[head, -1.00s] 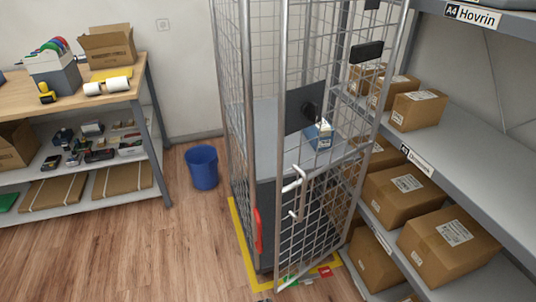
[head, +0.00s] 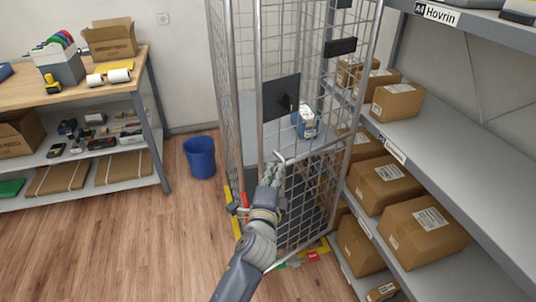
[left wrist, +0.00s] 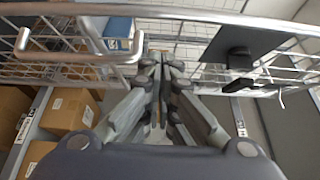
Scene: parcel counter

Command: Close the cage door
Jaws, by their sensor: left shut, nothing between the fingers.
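The cage door (head: 259,110) is a grey wire-mesh panel in a tubular frame, standing at an angle to the cage's mesh side (head: 222,90). It carries a black plate (head: 281,98) and a light metal handle (head: 281,156). The handle also shows at the left in the left wrist view (left wrist: 84,48), with the black plate (left wrist: 242,62) at the right. My left gripper (head: 271,172) is shut and empty, in front of the door just below the handle; it hides part of the mesh. Contact with the door cannot be told. My right gripper is out of view.
A blue-and-white box (head: 306,122) is inside the cage. A shelf rack (head: 450,130) with several cardboard boxes stands close on the right. A blue bin (head: 200,157) and a workbench (head: 75,93) are on the left. The wooden floor (head: 110,245) at front left is clear.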

